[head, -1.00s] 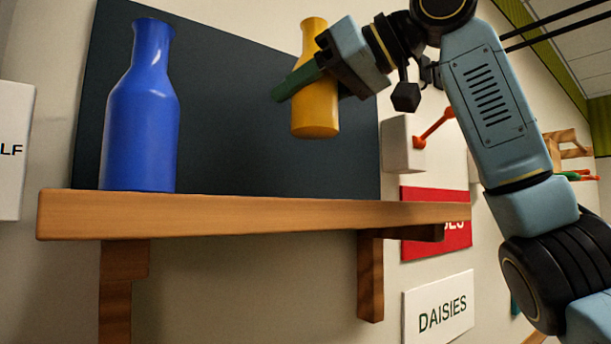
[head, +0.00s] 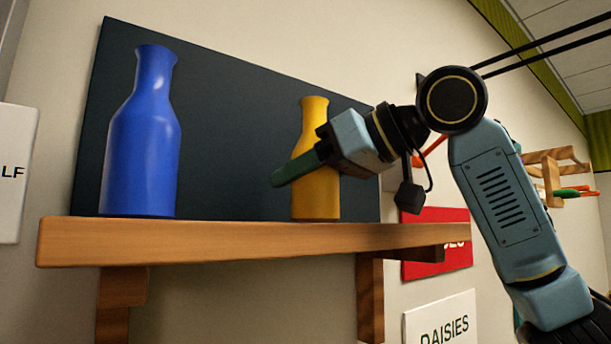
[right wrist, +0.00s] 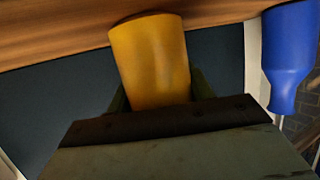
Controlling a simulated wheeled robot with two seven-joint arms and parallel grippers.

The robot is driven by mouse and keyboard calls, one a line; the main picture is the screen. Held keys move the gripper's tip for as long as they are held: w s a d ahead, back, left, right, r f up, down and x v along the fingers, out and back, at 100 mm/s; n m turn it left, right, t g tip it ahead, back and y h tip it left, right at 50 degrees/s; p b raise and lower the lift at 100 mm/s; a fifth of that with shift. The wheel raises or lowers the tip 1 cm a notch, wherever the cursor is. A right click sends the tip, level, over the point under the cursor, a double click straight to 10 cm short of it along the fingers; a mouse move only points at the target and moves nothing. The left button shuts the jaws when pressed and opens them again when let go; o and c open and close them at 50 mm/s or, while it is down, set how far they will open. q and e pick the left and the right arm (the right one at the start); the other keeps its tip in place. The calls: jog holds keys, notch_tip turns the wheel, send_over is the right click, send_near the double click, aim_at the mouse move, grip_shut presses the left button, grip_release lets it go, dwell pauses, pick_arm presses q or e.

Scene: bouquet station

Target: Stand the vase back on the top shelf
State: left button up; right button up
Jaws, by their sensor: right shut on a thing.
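A yellow vase (head: 318,203) is upright at the shelf, right of the middle in the head view. Its base is at the level of the wooden shelf (head: 250,240) and seems to touch it. My right gripper (head: 298,168) is shut around the vase's body from the right, with one green finger in front of it. In the right wrist view the yellow vase (right wrist: 150,60) sits between the fingers, its base against the shelf board (right wrist: 70,30). My left gripper is not in view.
A blue vase (head: 143,150) stands at the shelf's left end, also visible in the right wrist view (right wrist: 290,55). A dark panel (head: 230,130) is behind. The shelf between the vases is clear. A red sign (head: 430,260) and a DAISIES sign (head: 440,322) are at the lower right.

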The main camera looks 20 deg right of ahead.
jog(key=shift+f, duration=0.1)
jog(key=o, duration=1.2)
jog(key=shift+s+d+r, duration=0.15)
jog(key=shift+d+r, duration=0.05)
jog(key=b+v, duration=0.3)
jog(key=v, duration=0.8)
jog(key=shift+s+d, duration=0.2)
